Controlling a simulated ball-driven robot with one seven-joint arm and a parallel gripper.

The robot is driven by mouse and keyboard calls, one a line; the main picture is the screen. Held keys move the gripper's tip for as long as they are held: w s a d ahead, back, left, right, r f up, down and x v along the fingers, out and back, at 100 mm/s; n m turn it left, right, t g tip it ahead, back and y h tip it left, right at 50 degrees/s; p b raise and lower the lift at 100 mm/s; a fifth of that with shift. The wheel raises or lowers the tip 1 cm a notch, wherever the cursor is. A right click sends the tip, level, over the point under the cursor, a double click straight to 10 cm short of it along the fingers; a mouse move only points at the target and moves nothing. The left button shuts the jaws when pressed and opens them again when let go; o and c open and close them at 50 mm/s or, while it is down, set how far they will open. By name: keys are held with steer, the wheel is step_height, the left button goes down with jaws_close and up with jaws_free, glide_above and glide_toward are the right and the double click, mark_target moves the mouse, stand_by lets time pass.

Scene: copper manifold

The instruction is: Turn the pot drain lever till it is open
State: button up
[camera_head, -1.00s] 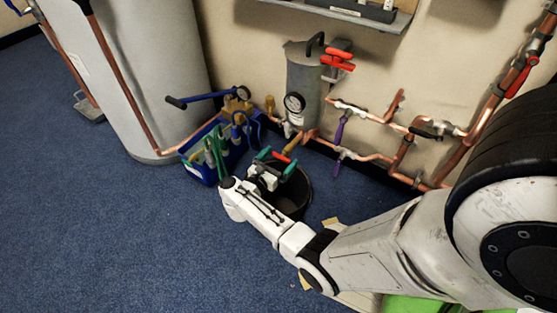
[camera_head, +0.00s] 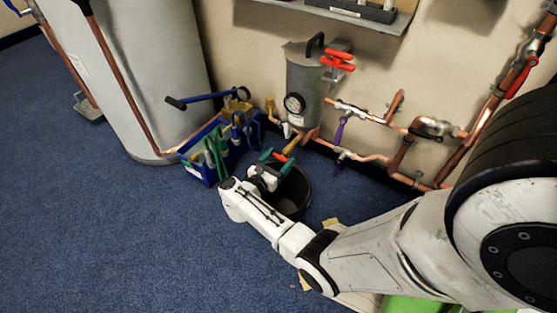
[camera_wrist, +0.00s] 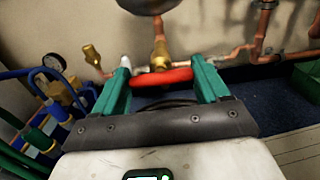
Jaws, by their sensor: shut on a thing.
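The pot (camera_head: 303,85) is a grey upright cylinder with a gauge, standing against the wall. Its brass drain valve (camera_wrist: 160,55) sits low in front of it. The red drain lever (camera_wrist: 162,77) lies across between the two green fingers of my gripper (camera_wrist: 163,83) in the wrist view. My gripper is shut on the lever. In the head view my gripper (camera_head: 276,161) is above the black bucket, with the red lever (camera_head: 289,148) showing at its fingertips. My wrist hides part of the lever's surroundings, and the inside of the valve is not visible.
A black bucket (camera_head: 292,196) stands on the floor below my gripper. A blue tool carrier (camera_head: 208,170) stands close on the left. Copper pipes with purple levers (camera_head: 340,130) run along the wall to the right. Blue carpet is clear at front left.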

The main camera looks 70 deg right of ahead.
steer(key=shift+n, duration=0.3)
steer(key=n, duration=0.4)
steer(key=shift+w, duration=0.1)
steer(key=n+p, duration=0.1)
steer(key=n, duration=0.3)
steer(key=shift+w+f+n, duration=0.1)
steer(key=shift+n, duration=0.2)
steer(key=n+p, duration=0.1)
steer(key=n, duration=0.4)
steer(key=shift+f, duration=0.1)
steer(key=shift+f+n, duration=0.1)
steer(key=shift+n, duration=1.9)
steer(key=o, duration=1.1)
steer(key=shift+c, duration=0.2)
steer(key=shift+w, duration=0.1)
